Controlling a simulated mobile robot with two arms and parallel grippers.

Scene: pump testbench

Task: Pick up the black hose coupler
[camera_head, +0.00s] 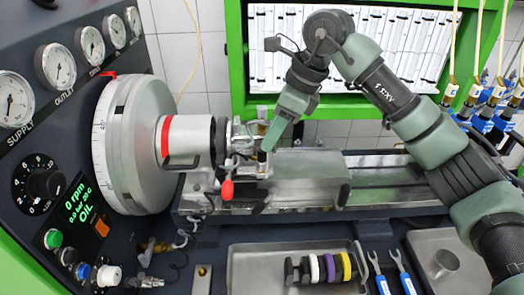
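My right gripper (268,148) reaches down from the upper right, its tip just above the metal fixture in the middle of the bench. It shows from the side, so the gap between its fingers is hidden. A small dark piece (262,156) shows right at its tip; I cannot tell whether this is the black hose coupler or whether it is held. Black ring-shaped parts (290,270) stand in a row with white, purple and yellow ones in the metal tray (240,272) at the front; which is the coupler is unclear. My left gripper is not in view.
A large grey drum (125,145) and a red-knobbed lever (227,190) stand left of the gripper. Two blue-handled wrenches (378,275) lie right of the tray. Hoses with blue fittings (483,124) hang at right.

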